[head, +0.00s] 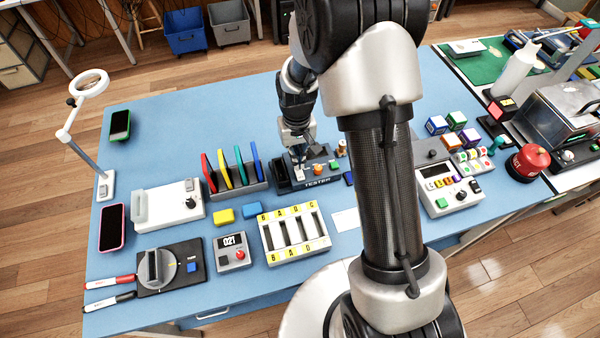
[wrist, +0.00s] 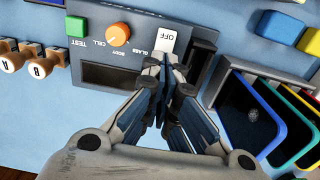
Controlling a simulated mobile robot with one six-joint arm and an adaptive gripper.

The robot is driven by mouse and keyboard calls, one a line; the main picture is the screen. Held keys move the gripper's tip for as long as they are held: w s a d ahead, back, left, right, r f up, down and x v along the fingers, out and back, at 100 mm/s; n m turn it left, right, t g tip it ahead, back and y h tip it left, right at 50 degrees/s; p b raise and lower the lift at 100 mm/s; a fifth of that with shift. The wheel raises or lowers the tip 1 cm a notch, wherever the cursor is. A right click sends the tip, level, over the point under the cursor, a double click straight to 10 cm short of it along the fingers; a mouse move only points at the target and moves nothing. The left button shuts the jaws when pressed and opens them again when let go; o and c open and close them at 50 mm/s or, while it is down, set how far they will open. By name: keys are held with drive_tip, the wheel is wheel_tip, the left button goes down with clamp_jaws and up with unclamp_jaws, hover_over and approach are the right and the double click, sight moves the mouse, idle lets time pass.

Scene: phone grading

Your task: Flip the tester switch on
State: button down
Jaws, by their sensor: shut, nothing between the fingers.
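The tester (head: 319,180) is a dark grey box near the middle of the blue table, labelled TESTER in the head view. In the wrist view its panel (wrist: 138,22) shows upside down, with a green TEST button (wrist: 76,26), an orange knob (wrist: 118,36) and a white rocker switch (wrist: 167,40) whose face reads OFF. My gripper (wrist: 164,60) is shut and empty, with its fingertips right at the lower edge of the switch in that view. I cannot tell whether they touch it. In the head view my gripper (head: 298,160) points down over the tester's left part.
Upright coloured panels in a rack (head: 238,181) stand just left of the tester. Wooden stamps (wrist: 38,60) stand on its other side. A white slotted tray (head: 294,232) lies in front. Bare blue table (head: 200,125) lies behind.

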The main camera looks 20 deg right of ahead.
drive_tip(key=shift+f+b, duration=0.8)
drive_tip(key=shift+f, duration=0.4)
idle(0.5)
drive_tip(key=shift+r, duration=0.15)
wheel_tip(320, 180, up, 7)
drive_tip(key=p, duration=0.5)
idle(0.3)
idle(0.4)
